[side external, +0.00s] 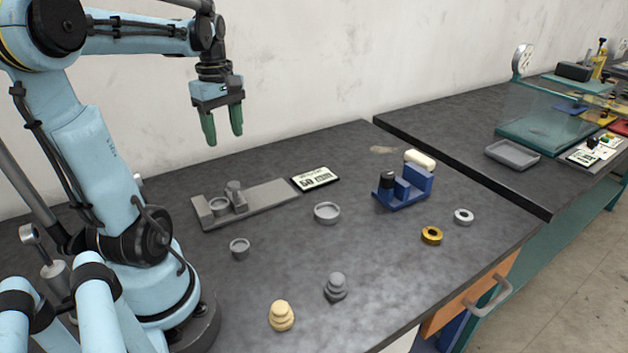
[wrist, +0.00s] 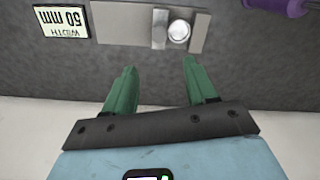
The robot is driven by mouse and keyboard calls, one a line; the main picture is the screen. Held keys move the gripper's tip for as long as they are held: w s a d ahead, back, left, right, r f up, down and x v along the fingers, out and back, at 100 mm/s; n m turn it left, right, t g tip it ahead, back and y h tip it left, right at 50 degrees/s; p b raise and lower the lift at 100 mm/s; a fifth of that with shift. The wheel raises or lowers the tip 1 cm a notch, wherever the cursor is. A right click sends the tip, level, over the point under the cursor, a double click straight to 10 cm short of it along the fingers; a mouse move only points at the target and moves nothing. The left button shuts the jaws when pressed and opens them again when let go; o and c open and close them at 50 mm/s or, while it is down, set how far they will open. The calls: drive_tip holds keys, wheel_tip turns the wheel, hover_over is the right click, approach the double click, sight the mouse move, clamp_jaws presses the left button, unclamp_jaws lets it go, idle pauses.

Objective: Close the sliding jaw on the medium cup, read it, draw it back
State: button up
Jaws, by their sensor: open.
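A grey gauge base (side external: 268,200) lies on the table; it also shows in the wrist view (wrist: 122,24). A grey cup (side external: 220,206) sits on it between the end block (side external: 200,210) and the sliding jaw (side external: 236,197). Cup and jaw look close; I cannot tell whether they touch. A pale card or display (side external: 315,178) lies beside the base; in the wrist view (wrist: 61,22) it reads, upside down, "WIDTH 50 mm". My gripper (side external: 222,138) is open and empty, high above the base's back side. Its green fingers show in the wrist view (wrist: 158,62).
A small grey cup (side external: 240,248) and a wider one (side external: 327,212) stand loose. The wall is behind.

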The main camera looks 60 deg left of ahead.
sight(232, 183)
drive_tip(key=shift+f, duration=6)
clamp_jaws()
